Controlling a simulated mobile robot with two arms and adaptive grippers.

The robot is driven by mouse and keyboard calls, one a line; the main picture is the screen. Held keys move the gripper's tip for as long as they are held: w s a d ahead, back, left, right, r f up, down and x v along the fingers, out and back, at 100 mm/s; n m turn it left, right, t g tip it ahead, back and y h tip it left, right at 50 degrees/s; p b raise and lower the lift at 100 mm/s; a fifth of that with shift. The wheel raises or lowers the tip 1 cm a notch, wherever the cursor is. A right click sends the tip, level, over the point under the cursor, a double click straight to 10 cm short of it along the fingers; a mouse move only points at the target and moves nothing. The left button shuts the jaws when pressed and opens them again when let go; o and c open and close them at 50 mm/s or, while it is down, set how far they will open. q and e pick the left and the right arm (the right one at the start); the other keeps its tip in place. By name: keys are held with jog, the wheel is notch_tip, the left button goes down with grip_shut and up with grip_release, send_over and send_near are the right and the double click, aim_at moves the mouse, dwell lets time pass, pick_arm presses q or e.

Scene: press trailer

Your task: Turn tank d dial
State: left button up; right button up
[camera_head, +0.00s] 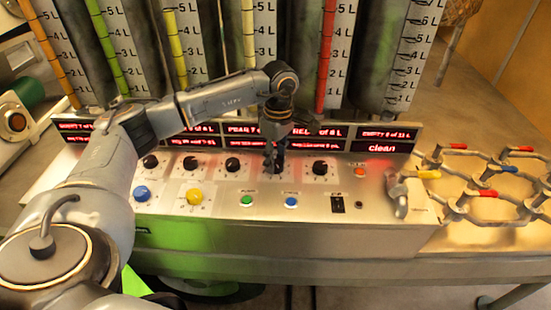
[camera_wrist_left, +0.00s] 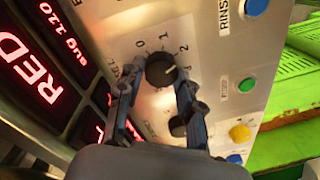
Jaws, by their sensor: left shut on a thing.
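A row of small black dials runs along the steel panel under the red displays in the head view. My left gripper (camera_head: 274,160) points down at the fourth dial from the left and mostly hides it. In the left wrist view this black dial (camera_wrist_left: 160,70) sits between the fingertips of my left gripper (camera_wrist_left: 157,88), which is shut on it. Numbers ring the dial, and its pale mark points right, roughly between 2 and 3. A display beside it reads RED. I cannot read a letter d on it. My right gripper is not in view.
Uncovered dials stand beside it, one (camera_head: 232,165) left and one (camera_head: 320,168) right. Coloured buttons, including a yellow one (camera_head: 194,196), line the front of the panel. Tall tanks with litre scales rise behind. A metal pipe frame (camera_head: 480,190) stands at the right.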

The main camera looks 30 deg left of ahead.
aim_at(278, 160)
pick_arm(q)
jog(key=o, duration=1.2)
jog(key=shift+c, duration=0.2)
jog(key=shift+r, duration=0.1)
notch_tip(278, 160, up, 12)
jog(key=shift+w, duration=0.4)
